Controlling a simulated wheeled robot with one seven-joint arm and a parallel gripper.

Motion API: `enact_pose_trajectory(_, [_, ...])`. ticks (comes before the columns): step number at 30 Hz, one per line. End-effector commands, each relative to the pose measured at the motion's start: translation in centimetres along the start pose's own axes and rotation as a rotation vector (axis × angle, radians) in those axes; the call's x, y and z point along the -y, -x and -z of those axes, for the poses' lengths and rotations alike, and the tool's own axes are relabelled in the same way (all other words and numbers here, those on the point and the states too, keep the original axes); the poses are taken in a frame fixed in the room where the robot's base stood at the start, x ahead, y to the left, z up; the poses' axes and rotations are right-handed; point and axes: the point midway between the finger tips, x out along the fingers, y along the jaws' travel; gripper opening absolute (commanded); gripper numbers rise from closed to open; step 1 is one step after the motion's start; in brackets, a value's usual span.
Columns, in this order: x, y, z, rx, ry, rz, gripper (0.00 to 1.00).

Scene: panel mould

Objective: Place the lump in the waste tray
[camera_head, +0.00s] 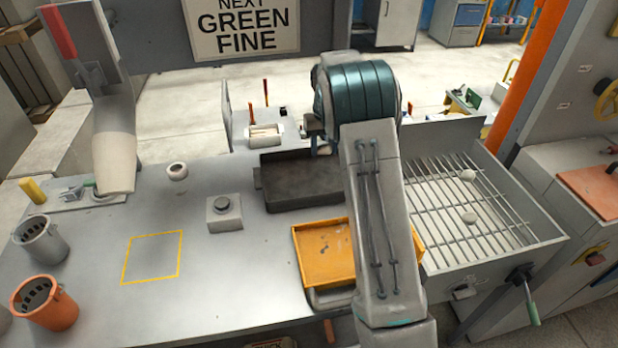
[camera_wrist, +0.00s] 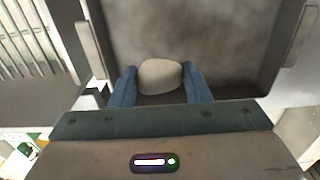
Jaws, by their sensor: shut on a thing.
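My gripper (camera_wrist: 160,80) is shut on a pale, rounded lump (camera_wrist: 160,75), held between its two blue fingers. In the wrist view the lump shows against the dark inside of a tray (camera_wrist: 215,40). In the head view this looks like the dark grey tray (camera_head: 290,190) on the grey table, and my gripper (camera_head: 320,146) is over its far right part. I cannot tell how high the lump is above the tray floor. The lump is hidden in the head view. I see no label naming the waste tray.
An orange tray (camera_head: 325,255) lies nearer, partly behind my arm. Two pale lumps (camera_head: 467,175) (camera_head: 469,217) rest on the barred grate (camera_head: 440,230) at right. The yellow-outlined square (camera_head: 152,257) is clear.

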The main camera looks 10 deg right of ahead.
Motion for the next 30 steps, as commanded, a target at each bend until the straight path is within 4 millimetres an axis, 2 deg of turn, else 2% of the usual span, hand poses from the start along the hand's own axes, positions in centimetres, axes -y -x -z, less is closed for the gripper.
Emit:
enact_pose_trajectory(3, [2.1,-1.2,-1.6,0.003,0.003,0.000,0.18])
enact_pose_trajectory(10, [4.8,-3.4,-3.6,0.001,0.001,0.000,0.18])
enact_pose_trajectory(14, [5.2,-4.1,-3.9,0.001,-0.002,0.000,0.18])
enact_pose_trajectory(22, [5.2,-7.5,-3.9,0.002,-0.002,0.000,0.18])
enact_pose_trajectory(30, [5.2,-7.9,-3.8,-0.001,-0.001,0.000,0.18])
